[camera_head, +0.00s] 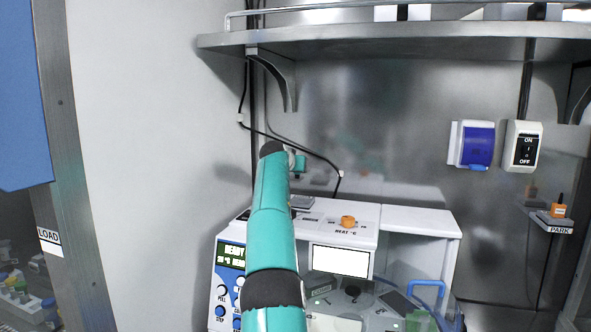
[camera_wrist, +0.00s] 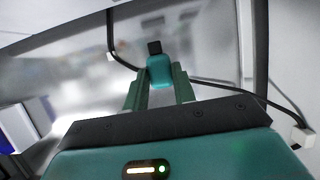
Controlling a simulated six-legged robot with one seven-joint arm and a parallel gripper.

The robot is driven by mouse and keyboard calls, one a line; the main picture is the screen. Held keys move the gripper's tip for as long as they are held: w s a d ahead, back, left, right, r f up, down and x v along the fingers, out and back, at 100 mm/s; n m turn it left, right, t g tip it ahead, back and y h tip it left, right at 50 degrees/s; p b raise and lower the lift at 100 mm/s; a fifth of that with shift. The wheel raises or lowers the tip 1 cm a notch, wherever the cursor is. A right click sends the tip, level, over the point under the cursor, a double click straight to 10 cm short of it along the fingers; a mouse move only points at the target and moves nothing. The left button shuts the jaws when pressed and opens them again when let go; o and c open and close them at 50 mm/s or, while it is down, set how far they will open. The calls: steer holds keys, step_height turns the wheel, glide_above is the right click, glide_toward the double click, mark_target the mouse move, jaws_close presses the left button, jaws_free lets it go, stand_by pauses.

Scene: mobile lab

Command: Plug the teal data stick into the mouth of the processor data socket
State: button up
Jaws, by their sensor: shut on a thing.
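The teal data stick (camera_wrist: 160,71) is held between the two fingers of my gripper (camera_wrist: 158,84) in the wrist view. Its black end (camera_wrist: 154,47) points away from the gripper. In the head view my teal arm reaches up and forward, and a small teal part of the gripper end (camera_head: 299,165) shows just past the dark wrist joint. It is in front of the steel back wall, above the white processor (camera_head: 395,222). I cannot make out the data socket's mouth in either view; my arm covers part of the processor's top.
The processor has an orange heat knob (camera_head: 347,221) and a lit green display (camera_head: 231,256). A black cable (camera_head: 290,145) runs along the wall close to my gripper. A steel shelf (camera_head: 400,42) overhangs. An orange item (camera_head: 558,210) sits on the PARK bracket at right.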

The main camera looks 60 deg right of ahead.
steer(key=f, duration=0.3)
steer(key=shift+s+f, duration=0.25)
steer(key=shift+f, duration=0.05)
steer(key=shift+s+d+f, duration=0.1)
steer(key=shift+s+f, duration=0.15)
steer(key=shift+s, duration=0.2)
steer(key=shift+s+d+f, duration=0.1)
steer(key=shift+s+f, duration=0.15)
steer(key=shift+s, duration=0.2)
steer(key=shift+w+d+f, duration=0.1)
steer(key=shift+w+f, duration=0.25)
steer(key=shift+f, duration=0.45)
steer(key=shift+s, duration=0.15)
steer(key=shift+w+f, duration=0.2)
steer(key=shift+w, duration=0.15)
steer(key=shift+s+r, duration=0.1)
steer(key=shift+s, duration=0.1)
